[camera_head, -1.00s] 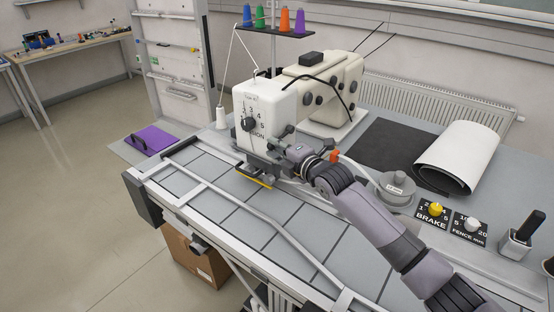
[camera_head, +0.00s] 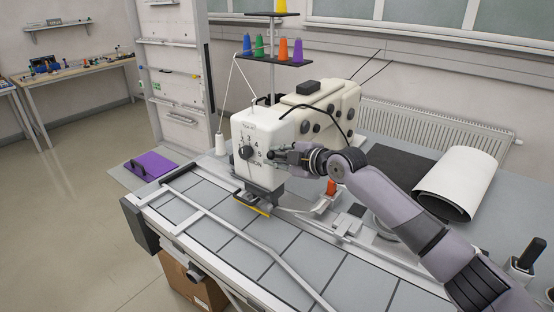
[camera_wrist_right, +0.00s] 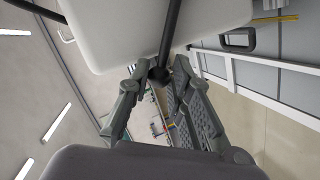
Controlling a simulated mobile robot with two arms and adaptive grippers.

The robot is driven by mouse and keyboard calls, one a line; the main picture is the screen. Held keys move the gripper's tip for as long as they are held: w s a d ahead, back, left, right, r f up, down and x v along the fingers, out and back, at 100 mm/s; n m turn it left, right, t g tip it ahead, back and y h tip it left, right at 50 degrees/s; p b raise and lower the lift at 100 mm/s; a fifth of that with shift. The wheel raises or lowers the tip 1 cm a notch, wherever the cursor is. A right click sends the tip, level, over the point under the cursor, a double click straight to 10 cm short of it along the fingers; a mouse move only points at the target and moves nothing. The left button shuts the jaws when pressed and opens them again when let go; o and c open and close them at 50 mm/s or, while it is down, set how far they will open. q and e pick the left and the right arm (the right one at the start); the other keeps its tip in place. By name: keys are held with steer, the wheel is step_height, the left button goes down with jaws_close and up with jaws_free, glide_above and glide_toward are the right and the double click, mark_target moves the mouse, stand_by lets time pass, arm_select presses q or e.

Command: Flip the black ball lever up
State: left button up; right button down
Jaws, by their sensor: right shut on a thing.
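The white sewing machine (camera_head: 330,100) stands on the grey table, with a numbered dial (camera_head: 246,152) on its front face. The black ball lever (camera_wrist_right: 158,75) shows in the right wrist view as a dark rod ending in a ball. My right gripper (camera_wrist_right: 160,78) is shut on the ball, with a finger on either side. In the head view my right gripper (camera_head: 277,155) is at the right side of the machine's front, level with the dial. The lever is mostly hidden there by the gripper. My left gripper is out of view.
A thread rack (camera_head: 275,60) with coloured cones rises behind the machine. An orange-topped part (camera_head: 331,188) stands below my right forearm. A white roll (camera_head: 458,183) lies at the right.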

stand_by(0.4)
steer(key=c, duration=1.7)
jaws_free()
steer(key=shift+d, duration=0.1)
steer(key=v, duration=1.2)
